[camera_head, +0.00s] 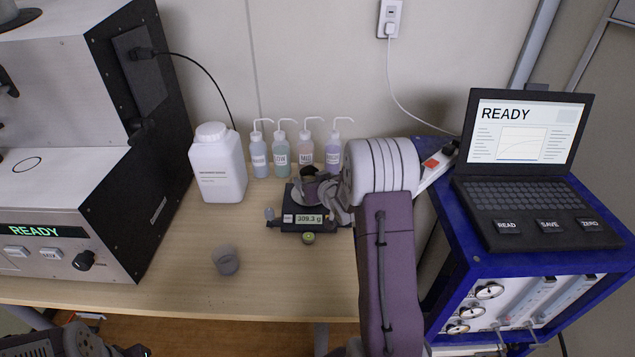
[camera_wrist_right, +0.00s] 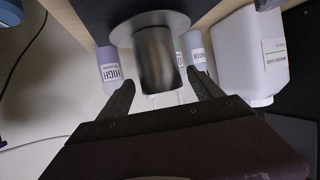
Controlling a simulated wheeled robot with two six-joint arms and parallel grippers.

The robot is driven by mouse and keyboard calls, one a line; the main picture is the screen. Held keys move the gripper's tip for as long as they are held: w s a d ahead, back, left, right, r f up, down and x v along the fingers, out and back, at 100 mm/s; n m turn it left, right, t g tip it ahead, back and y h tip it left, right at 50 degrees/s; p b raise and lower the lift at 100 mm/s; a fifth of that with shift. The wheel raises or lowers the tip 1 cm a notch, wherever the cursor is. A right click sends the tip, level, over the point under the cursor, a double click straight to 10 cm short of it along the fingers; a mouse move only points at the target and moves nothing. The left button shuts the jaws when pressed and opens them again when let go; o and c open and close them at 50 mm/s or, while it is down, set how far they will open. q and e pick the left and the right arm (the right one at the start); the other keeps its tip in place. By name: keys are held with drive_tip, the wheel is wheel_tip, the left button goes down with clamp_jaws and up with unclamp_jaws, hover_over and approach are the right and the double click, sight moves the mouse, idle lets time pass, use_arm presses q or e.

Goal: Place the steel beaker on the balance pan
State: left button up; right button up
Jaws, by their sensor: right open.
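The steel beaker (camera_wrist_right: 155,62) stands upright on the round balance pan (camera_wrist_right: 150,22) in the right wrist view, which shows the scene upside down. In the head view the balance (camera_head: 290,222) reads about 309.3 g, and my right gripper (camera_head: 322,188) is over it, partly hiding pan and beaker. My right gripper (camera_wrist_right: 165,92) is open, its fingers apart on either side of the beaker with gaps visible. Part of my left gripper (camera_head: 95,345) shows at the bottom left edge; its jaws are not clear.
Several wash bottles (camera_head: 282,158) and a white jug (camera_head: 218,165) stand behind the balance. A grey cup (camera_head: 226,260) sits front left. An analyser (camera_head: 75,150) is at left; a laptop (camera_head: 520,165) on a blue frame (camera_head: 450,215) is at right. The table's front middle is clear.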

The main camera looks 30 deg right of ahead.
drive_tip(key=d+v, duration=0.1)
drive_tip(key=v, duration=0.5)
drive_tip(key=s+a+f+g, duration=0.1)
drive_tip(key=a, duration=0.1)
drive_tip(key=s+a+f+g, duration=0.1)
drive_tip(key=s+a, duration=0.1)
drive_tip(key=s+a+f+g, duration=0.1)
drive_tip(key=a+f+g, duration=0.1)
drive_tip(key=shift+s+a+f+y, duration=0.15)
drive_tip(key=shift+s+a+y, duration=0.05)
drive_tip(key=shift+a+y, duration=0.1)
drive_tip(key=s+a, duration=0.1)
drive_tip(key=s+a+f+g, duration=0.1)
drive_tip(key=s, duration=0.1)
drive_tip(key=s+a+f+g, duration=0.1)
drive_tip(key=a, duration=0.1)
drive_tip(key=shift+s+f+n+y, duration=0.15)
drive_tip(key=shift+s+n+y, duration=0.15)
drive_tip(key=shift+s, duration=0.1)
drive_tip(key=s+a+g, duration=0.2)
drive_tip(key=s, duration=0.2)
drive_tip(key=s+a+f+g, duration=0.1)
drive_tip(key=s+a+g, duration=0.1)
drive_tip(key=s, duration=0.3)
drive_tip(key=s+a+f+n+g+y, duration=0.1)
drive_tip(key=s+a+g, duration=0.1)
drive_tip(key=s+a, duration=0.2)
drive_tip(key=shift+s+f, duration=0.1)
drive_tip(key=shift+s, duration=0.4)
